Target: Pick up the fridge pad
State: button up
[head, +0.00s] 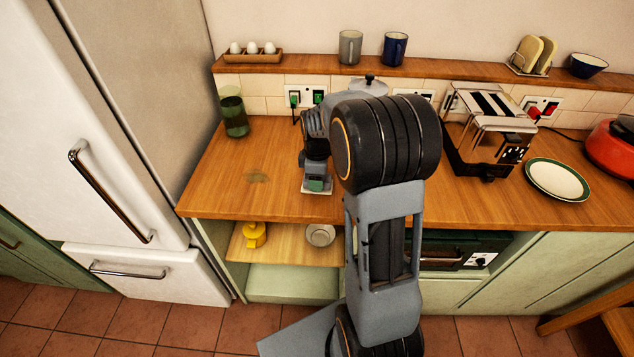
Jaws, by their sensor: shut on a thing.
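My gripper (316,173) points down over the wooden counter (225,190), left of my dark arm link. It is shut on a small flat pad (308,191), pale at its edges with a green patch, which I take to be the fridge pad. The pad shows just below the jaws near the counter's front edge. Whether it touches the counter or hangs a little above it I cannot tell. My gripper hides part of the pad, and the fingertips are small in this view.
The white fridge (90,110) stands at the left. A green glass (233,115) is at the counter's back left. A toaster (490,125), a plate (557,180) and a red pot (612,148) are at right. The counter left of my gripper is mostly clear.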

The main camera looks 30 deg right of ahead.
jog(key=shift+c, duration=0.5)
jog(key=shift+r, duration=0.1)
jog(key=shift+r, duration=0.55)
notch_tip(320, 180, up, 2)
jog(key=shift+a+r, duration=0.15)
jog(key=a+r, duration=0.9)
jog(key=a, duration=0.4)
jog(key=shift+s+a+r, duration=0.25)
jog(key=shift+s+a, duration=0.05)
jog(key=shift+a, duration=0.05)
